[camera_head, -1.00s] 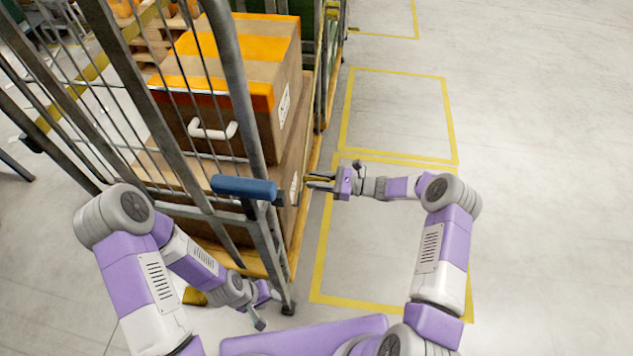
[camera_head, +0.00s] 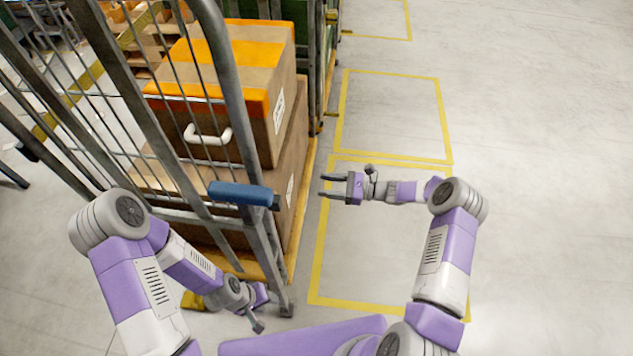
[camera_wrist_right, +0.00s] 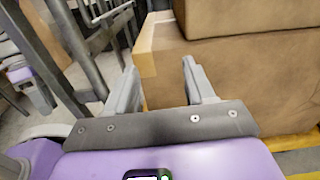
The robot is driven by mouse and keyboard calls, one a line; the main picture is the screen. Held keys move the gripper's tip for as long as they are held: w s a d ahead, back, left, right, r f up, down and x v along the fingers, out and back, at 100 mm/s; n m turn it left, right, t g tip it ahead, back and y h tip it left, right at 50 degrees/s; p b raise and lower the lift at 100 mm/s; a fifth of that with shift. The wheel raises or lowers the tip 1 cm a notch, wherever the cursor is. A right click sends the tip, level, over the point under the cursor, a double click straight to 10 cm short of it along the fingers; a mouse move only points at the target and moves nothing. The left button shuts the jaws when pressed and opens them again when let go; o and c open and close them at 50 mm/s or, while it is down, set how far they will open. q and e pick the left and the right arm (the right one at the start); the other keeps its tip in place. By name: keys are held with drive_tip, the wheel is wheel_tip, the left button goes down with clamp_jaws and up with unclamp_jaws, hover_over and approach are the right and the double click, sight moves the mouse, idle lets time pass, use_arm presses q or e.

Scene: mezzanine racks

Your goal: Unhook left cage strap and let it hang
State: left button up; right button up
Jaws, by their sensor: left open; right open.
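A grey wire roll cage (camera_head: 235,75) holding boxes stands at the left in the head view. A blue piece (camera_head: 243,192), which may be a handle or part of the strap, sits across its near post. I cannot make out a hanging strap. My right gripper (camera_head: 322,187) is open and empty, to the right of the blue piece and apart from the cage. In the right wrist view its fingers (camera_wrist_right: 160,88) are spread before a cardboard box. My left gripper (camera_head: 262,312) is low beside the cage's near bottom corner; its fingers are small in view.
Stacked cardboard boxes with orange tape (camera_head: 255,60) fill the cage; one has a white handle (camera_head: 208,135). A green cage (camera_head: 318,50) stands behind. The floor at the right (camera_head: 540,180) is clear, with yellow marked bays.

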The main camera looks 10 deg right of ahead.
drive_tip(key=v, duration=0.2)
drive_tip(key=shift+s+d, duration=0.15)
drive_tip(key=shift+d, duration=0.25)
drive_tip(key=s+a+f+n+g+h+p, duration=0.2)
drive_tip(key=s+a+f+n+g+h, duration=0.15)
drive_tip(key=s, duration=0.45)
drive_tip(key=s+a+f+n+g+h+p, duration=0.2)
drive_tip(key=s+a+f+n+g+h, duration=0.15)
drive_tip(key=s, duration=0.35)
drive_tip(key=s+r+n+t+h+p, duration=0.1)
drive_tip(key=s+n+h+p, duration=0.1)
drive_tip(key=s+n, duration=0.3)
drive_tip(key=s+r+n+t+h+p, duration=0.1)
drive_tip(key=s+r+n+h+p, duration=0.1)
drive_tip(key=s+n+h, duration=0.2)
drive_tip(key=s+n, duration=0.2)
drive_tip(key=s, duration=0.1)
drive_tip(key=shift+s+n, duration=0.3)
